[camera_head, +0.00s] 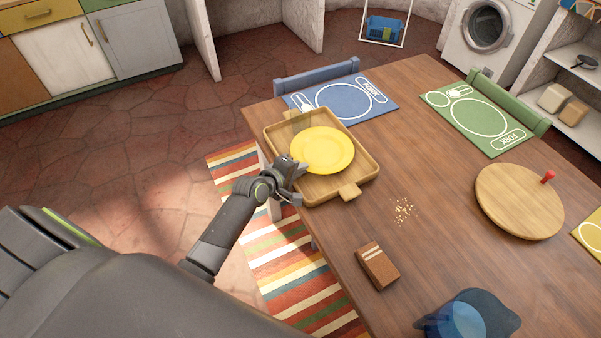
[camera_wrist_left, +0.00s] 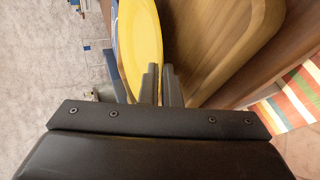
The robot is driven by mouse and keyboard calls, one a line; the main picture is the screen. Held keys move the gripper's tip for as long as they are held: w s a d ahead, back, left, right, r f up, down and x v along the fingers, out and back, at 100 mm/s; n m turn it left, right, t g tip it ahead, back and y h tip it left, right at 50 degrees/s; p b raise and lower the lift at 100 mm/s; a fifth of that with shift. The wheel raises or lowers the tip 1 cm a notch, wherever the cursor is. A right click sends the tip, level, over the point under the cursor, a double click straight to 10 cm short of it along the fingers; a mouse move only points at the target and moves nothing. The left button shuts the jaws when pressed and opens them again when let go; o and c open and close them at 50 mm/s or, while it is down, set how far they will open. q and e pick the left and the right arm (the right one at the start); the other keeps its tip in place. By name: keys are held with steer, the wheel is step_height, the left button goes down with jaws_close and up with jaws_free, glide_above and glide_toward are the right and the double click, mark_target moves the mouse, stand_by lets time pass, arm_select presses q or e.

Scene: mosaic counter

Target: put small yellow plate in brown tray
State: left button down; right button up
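The yellow plate (camera_head: 326,149) is over the brown wooden tray (camera_head: 355,163), within its outline in the head view. My left gripper (camera_head: 298,170) is at the plate's near left edge, its fingers close together with the rim between them. In the left wrist view, the fingers (camera_wrist_left: 161,85) overlap the edge of the plate (camera_wrist_left: 141,40), and the tray (camera_wrist_left: 225,50) lies to the right of it. The plate seems slightly above the tray floor; the exact gap is hard to tell. My right gripper is not in view.
Blue (camera_head: 345,98) and green (camera_head: 478,118) placemats lie at the far side. A round wooden board (camera_head: 520,203), crumbs (camera_head: 403,210), a brown box (camera_head: 377,266) and a blue transparent pitcher (camera_head: 467,316) stand on the table. Bare wood lies right of the tray.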

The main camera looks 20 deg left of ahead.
arm_select(q)
steer(key=shift+f, duration=0.75)
steer(key=c, duration=1.9)
jaws_free()
steer(key=shift+s, duration=0.1)
steer(key=shift+c, duration=0.2)
steer(key=shift+f, duration=0.1)
steer(key=shift+s, duration=0.2)
steer(key=v, duration=1.1)
steer(key=shift+s+a+r+p, duration=0.15)
steer(key=shift+s+r+p, duration=0.05)
steer(key=shift+r+p, duration=0.15)
